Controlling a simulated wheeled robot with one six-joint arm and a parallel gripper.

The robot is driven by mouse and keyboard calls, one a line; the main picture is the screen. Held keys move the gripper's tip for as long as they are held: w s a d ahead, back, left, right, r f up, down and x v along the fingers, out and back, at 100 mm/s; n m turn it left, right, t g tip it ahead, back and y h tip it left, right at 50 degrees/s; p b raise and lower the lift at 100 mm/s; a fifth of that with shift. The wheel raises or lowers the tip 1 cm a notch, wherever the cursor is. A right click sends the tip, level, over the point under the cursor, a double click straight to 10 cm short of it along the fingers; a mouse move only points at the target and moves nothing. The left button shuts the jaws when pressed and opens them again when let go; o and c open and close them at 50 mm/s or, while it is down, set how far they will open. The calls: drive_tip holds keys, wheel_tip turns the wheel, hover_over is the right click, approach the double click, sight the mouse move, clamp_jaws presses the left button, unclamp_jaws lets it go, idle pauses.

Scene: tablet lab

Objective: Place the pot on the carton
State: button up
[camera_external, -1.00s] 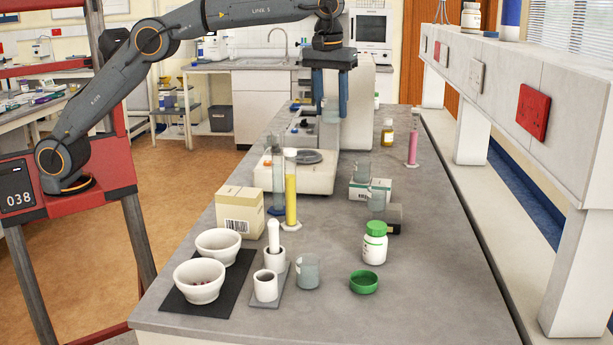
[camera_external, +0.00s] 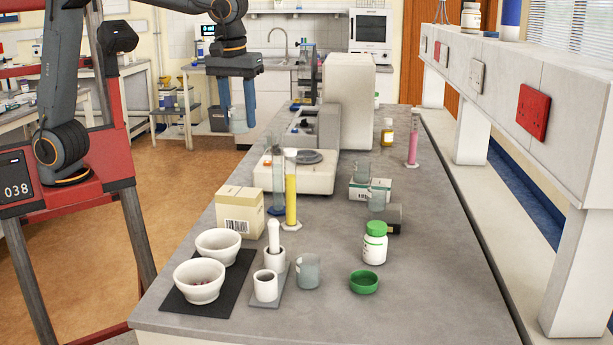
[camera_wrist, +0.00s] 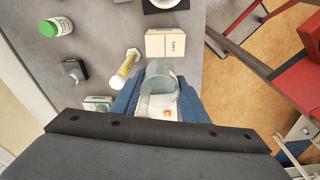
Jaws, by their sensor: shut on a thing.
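My gripper (camera_external: 237,120) hangs in the air to the left of the bench, level with the far equipment. It is shut on a translucent pot (camera_external: 239,127), which shows between the blue fingers in the wrist view (camera_wrist: 160,92). The pot looks upright. A cream carton (camera_external: 240,212) with a barcode stands upright near the bench's left edge, its top bare. It also shows in the wrist view (camera_wrist: 165,44), above the held pot. The gripper is higher than the carton and not over it.
A yellow-filled cylinder (camera_external: 291,196) and a clear cylinder (camera_external: 277,185) stand close beside the carton. White bowls (camera_external: 200,281) sit in front of it. A white-green box (camera_external: 358,188), a green-capped bottle (camera_external: 374,246) and a translucent beaker (camera_external: 308,272) stand to the right.

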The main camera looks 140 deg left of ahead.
sight(232, 126)
drive_tip(key=shift+s+d+f, duration=0.35)
drive_tip(key=shift+s+d, duration=0.05)
drive_tip(key=shift+d, duration=0.25)
wheel_tip(232, 126, down, 10)
drive_tip(key=shift+w+a+f+p, duration=0.1)
drive_tip(key=shift+a+f+p, duration=0.1)
drive_tip(key=shift+p, duration=0.55)
drive_tip(key=shift+f+p, duration=0.5)
drive_tip(key=shift+f, duration=1.65)
drive_tip(key=shift+f, duration=0.1)
drive_tip(key=o, duration=1.1)
drive_tip(key=shift+c, duration=0.2)
drive_tip(key=r+b, duration=0.1)
drive_tip(key=r, duration=0.3)
drive_tip(key=d+r+b, duration=0.1)
drive_tip(key=r, duration=0.3)
drive_tip(key=r+b, duration=0.1)
drive_tip(key=r, duration=0.3)
drive_tip(key=shift+w+d+r, duration=0.15)
drive_tip(key=shift+w, duration=0.25)
